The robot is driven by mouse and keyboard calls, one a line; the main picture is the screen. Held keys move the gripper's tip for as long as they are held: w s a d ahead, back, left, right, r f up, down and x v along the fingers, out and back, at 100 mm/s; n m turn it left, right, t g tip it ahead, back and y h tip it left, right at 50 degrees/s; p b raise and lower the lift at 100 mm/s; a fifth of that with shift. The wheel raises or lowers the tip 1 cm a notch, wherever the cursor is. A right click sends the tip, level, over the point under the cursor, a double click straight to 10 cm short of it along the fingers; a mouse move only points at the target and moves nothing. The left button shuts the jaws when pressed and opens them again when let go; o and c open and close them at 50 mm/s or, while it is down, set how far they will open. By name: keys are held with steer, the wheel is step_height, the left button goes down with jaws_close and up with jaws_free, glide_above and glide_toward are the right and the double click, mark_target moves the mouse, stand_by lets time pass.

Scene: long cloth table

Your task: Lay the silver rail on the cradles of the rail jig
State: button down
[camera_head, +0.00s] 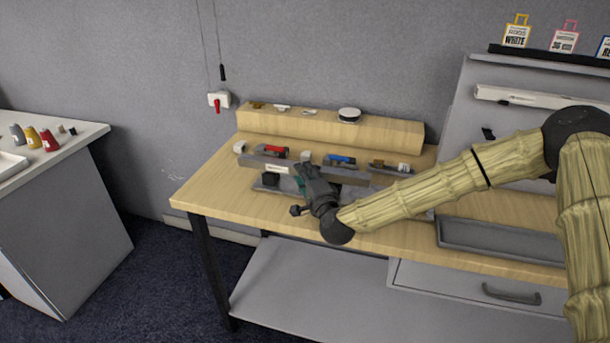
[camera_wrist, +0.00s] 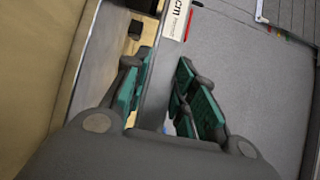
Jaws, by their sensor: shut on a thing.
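The silver rail (camera_head: 345,175) is a long grey bar with a white label, held across the bench in the head view. My gripper (camera_head: 303,170) is shut on it near its middle. In the wrist view the green-padded fingers (camera_wrist: 165,98) stand on either side of the rail (camera_wrist: 155,95), and its label reads "cm". A grey plate with a black block (camera_head: 270,179), seemingly part of the rail jig, lies under and in front of the rail's left part. The rail and my gripper hide the rest of it. I cannot tell whether the rail touches any cradle.
Behind the rail stand red (camera_head: 274,150) and blue (camera_head: 341,160) tools and small blocks. A wooden riser (camera_head: 400,132) with small items runs along the back. A grey tray (camera_head: 490,238) lies at the right. The bench's left front corner is clear.

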steer(key=shift+f+b, duration=0.55)
steer(key=shift+f, duration=0.15)
steer(key=c, duration=1.1)
jaws_free()
